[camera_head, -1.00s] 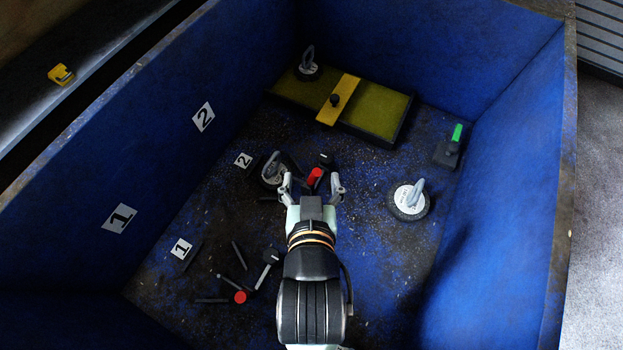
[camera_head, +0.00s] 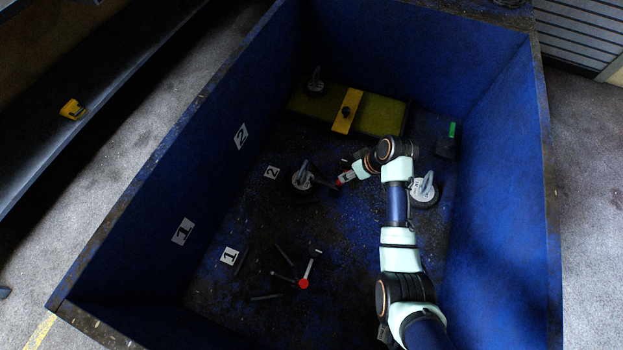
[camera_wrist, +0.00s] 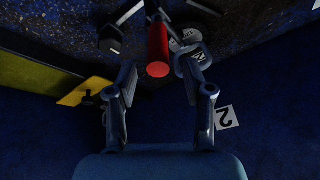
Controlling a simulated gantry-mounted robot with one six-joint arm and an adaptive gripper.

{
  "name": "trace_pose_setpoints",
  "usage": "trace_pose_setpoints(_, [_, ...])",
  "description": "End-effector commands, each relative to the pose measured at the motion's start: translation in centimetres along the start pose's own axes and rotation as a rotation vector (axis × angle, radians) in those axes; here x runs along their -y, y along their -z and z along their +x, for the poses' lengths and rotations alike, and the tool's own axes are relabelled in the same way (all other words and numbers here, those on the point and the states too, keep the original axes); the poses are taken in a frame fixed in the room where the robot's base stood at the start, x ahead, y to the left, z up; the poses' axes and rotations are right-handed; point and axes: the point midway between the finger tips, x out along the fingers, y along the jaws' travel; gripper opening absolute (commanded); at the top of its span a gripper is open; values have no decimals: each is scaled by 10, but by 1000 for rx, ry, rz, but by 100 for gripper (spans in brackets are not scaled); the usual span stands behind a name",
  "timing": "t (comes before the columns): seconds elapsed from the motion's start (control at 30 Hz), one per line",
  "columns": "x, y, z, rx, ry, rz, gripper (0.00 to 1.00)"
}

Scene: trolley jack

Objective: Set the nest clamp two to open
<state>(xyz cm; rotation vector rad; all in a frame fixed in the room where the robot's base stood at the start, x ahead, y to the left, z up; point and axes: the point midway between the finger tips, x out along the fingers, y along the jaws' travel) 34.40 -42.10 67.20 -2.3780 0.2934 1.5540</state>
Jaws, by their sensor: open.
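Clamp two's red handle (camera_wrist: 158,50) lies in front of my gripper (camera_wrist: 160,78) in the wrist view, lined up with the gap between its fingers. The fingers are spread, and I see no contact with the handle. In the head view the red handle (camera_head: 347,176) shows beside the number 2 floor label (camera_head: 272,172), partly hidden by my wrist. The clamp's base and arm are mostly hidden. Clamp one, with a red tip (camera_head: 303,284), stands near the number 1 floor label (camera_head: 229,256).
A round device with a grey handle (camera_head: 303,178) stands just left of clamp two. Another (camera_head: 425,190) is partly behind my arm. A yellow-green block (camera_head: 380,115) with a yellow bar lies at the back.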

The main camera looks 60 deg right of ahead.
Motion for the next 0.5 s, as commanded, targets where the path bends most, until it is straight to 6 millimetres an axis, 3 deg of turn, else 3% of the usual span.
trace_pose_setpoints(0.5, [1, -1, 76, 0, -1, -2, 52])
